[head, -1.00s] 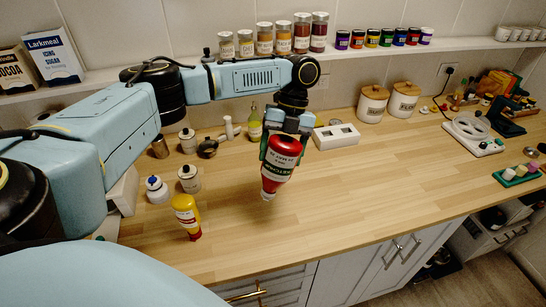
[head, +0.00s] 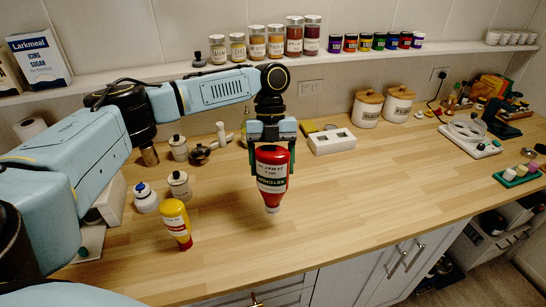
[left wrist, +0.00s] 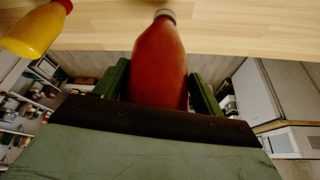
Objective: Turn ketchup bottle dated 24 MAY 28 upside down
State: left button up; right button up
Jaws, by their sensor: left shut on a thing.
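The red ketchup bottle (head: 272,176) hangs in my left gripper (head: 272,150) over the wooden counter. Its white cap points down and its label reads upside down, with a date that looks like 24 MAY. The cap is close to the countertop; I cannot tell whether it touches. In the left wrist view the bottle (left wrist: 160,62) sits between the green fingers of the gripper (left wrist: 160,85), cap toward the counter. My right gripper is in neither view.
A yellow bottle (head: 176,223) stands cap-down on the counter (head: 350,215) to the left. A white box (head: 331,141) and two lidded canisters (head: 368,107) are behind the gripper.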

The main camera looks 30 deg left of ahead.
pick_arm(q)
jog(key=shift+f+b, duration=0.9)
jog(key=shift+f, duration=2.25)
jog(key=shift+f, duration=0.4)
jog(key=o, duration=1.4)
jog(key=b+v, duration=0.1)
jog(key=v, duration=1.2)
jog(key=shift+r, duration=0.25)
